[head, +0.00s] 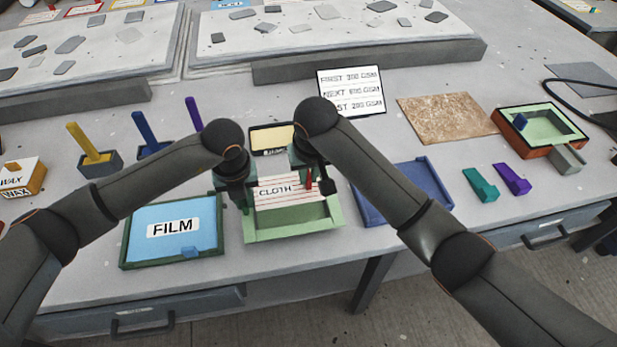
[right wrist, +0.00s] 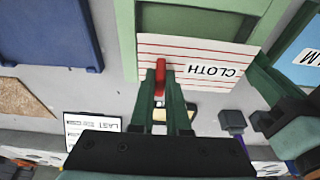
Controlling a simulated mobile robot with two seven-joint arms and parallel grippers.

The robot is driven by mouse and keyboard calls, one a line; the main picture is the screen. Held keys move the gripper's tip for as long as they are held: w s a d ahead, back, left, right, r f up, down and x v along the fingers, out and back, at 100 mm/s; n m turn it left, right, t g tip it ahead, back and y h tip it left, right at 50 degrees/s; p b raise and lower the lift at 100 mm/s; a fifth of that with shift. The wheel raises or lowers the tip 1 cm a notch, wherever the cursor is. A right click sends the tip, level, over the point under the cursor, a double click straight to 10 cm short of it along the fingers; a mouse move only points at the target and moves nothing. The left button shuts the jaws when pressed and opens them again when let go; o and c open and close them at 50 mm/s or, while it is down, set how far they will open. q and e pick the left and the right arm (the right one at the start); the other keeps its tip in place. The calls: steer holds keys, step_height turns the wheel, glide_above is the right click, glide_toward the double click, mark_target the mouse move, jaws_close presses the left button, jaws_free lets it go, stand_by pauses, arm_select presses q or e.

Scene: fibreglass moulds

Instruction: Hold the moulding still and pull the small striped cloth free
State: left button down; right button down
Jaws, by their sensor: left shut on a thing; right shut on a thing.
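The light green moulding (head: 292,231) is an open frame at the middle front of the table. It also shows in the right wrist view (right wrist: 124,35). The small striped cloth (head: 288,181), white with red lines and a CLOTH label, lies across its back part; it shows in the right wrist view (right wrist: 195,52) too. My left gripper (head: 246,203) is shut at the moulding's left rim; its fingertips are partly hidden. My right gripper (right wrist: 160,88) is shut on a red tab (right wrist: 160,70) at the cloth, and the tab also shows in the head view (head: 308,179).
A blue FILM tray (head: 150,247) stands close on the left, a blue tray (head: 415,190) on the right. A yellow-topped box (head: 271,138) and a text sign (head: 351,92) are behind. Teal (head: 480,185) and purple (head: 512,179) pieces lie further right.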

steer(key=shift+r, duration=1.7)
arm_select(q)
steer(key=c, duration=0.8)
jaws_free()
steer(key=shift+d, duration=0.15)
arm_select(e)
steer(key=shift+a, duration=0.1)
arm_select(q)
steer(key=shift+d+r, duration=0.1)
arm_select(e)
steer(key=shift+s+a, duration=0.1)
steer(key=shift+s, duration=0.05)
steer(key=shift+f, duration=0.1)
arm_select(q)
step_height(320, 180, up, 12)
steer(key=s, duration=0.1)
steer(key=shift+s, duration=0.15)
